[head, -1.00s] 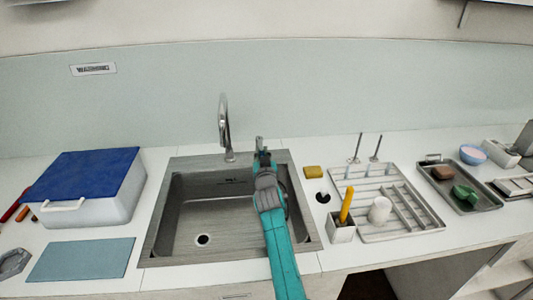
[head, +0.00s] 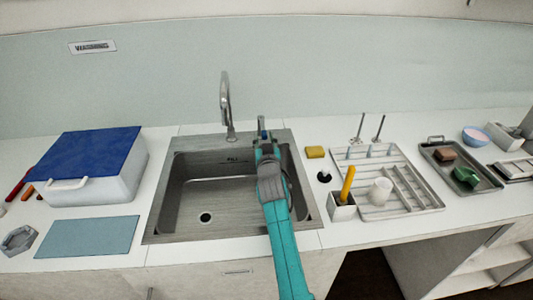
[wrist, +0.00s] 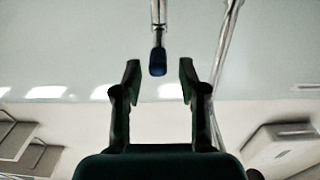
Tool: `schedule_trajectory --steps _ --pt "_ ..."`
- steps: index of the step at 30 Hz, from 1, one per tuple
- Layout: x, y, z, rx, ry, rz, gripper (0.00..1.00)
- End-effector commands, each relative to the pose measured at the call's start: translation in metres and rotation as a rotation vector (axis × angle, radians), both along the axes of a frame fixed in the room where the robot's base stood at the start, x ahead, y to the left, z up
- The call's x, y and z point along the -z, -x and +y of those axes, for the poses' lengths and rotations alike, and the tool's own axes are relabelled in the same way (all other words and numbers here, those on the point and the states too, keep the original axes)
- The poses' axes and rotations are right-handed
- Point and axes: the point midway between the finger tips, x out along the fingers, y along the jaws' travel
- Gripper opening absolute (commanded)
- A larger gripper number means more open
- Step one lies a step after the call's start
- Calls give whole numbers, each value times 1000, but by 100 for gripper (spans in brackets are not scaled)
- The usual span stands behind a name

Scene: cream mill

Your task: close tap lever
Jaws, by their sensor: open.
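The chrome tap (head: 225,104) rises behind the steel sink (head: 161,211) in the head view. In the wrist view, a thin metal lever (wrist: 157,25) with a dark blue tip (wrist: 157,62) hangs from the top of the picture. Its tip lies between and slightly beyond my open fingertips, with a gap on each side. My gripper (wrist: 160,72) holds nothing. In the head view, my gripper (head: 263,137) is over the sink's back edge, right of the tap. I cannot clearly separate the lever from my gripper there.
A blue-lidded box (head: 112,188) stands left of the sink. On the right are a yellow sponge (head: 314,152), a white rack (head: 418,201) and a tray (head: 484,185) with small items. A curved chrome pipe (wrist: 228,45) is right of the lever in the wrist view.

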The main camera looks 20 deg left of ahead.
Motion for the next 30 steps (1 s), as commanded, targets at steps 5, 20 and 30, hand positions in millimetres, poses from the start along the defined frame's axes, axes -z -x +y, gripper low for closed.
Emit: schedule_trajectory --steps 5,20,30 --pt "2 29 -14 0 1 0 42" --pt "1 74 -36 -1 2 1 42" --pt "1 75 -36 -1 1 0 42"
